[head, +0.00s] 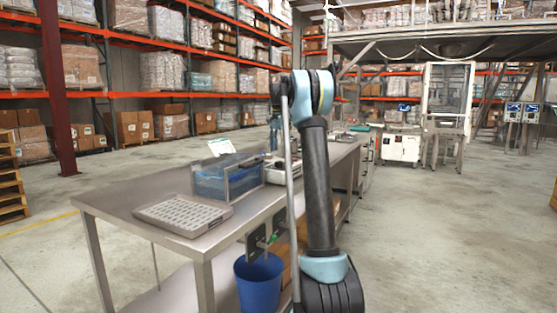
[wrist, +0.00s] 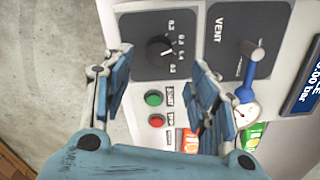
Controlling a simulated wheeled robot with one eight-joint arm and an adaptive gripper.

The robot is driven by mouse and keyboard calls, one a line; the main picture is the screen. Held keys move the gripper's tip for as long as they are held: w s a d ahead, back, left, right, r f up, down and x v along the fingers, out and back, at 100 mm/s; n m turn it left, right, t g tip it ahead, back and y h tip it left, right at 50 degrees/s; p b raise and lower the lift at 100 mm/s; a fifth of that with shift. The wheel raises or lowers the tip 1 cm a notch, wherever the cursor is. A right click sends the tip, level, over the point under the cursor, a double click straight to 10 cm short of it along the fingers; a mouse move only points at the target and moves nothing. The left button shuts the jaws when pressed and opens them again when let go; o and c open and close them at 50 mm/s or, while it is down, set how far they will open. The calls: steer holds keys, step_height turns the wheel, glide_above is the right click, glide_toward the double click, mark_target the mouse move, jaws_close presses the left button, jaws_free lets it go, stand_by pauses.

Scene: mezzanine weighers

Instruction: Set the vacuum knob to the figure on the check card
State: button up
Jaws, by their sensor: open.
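In the wrist view a black round knob (wrist: 160,52) sits on a dark dial plate (wrist: 146,70) with white figures around part of its edge. The picture is turned, and the figures are too small to read surely. My gripper (wrist: 161,60) is open and empty, with one blue-padded finger on each side of the knob in the picture. I cannot tell how far off the panel the fingertips are. No check card can be made out for sure; the small orange card (wrist: 189,141) and green card (wrist: 251,137) are partly hidden or unreadable.
Beside the dial is a VENT plate (wrist: 220,62) with a blue-and-grey lever (wrist: 249,70). Green (wrist: 153,98) and red (wrist: 156,121) buttons, a gauge (wrist: 247,113) and a blue display (wrist: 304,80) are close by. In the head view a steel bench (head: 120,205) stands ahead.

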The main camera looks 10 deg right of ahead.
mark_target(279, 162)
steer(key=shift+r, duration=2.65)
steer(key=s+f+n+t, duration=0.1)
steer(key=s+f+n, duration=0.2)
steer(key=s, duration=1.2)
steer(key=s+f+n, duration=0.2)
steer(key=s+f, duration=0.2)
steer(key=s, duration=1.1)
steer(key=s+f+n+t, duration=0.1)
steer(key=s+f+n, duration=0.4)
steer(key=s+f, duration=2)
steer(key=shift+s+f+n, duration=0.3)
steer(key=shift+s+n, duration=0.1)
steer(key=shift+s, duration=0.5)
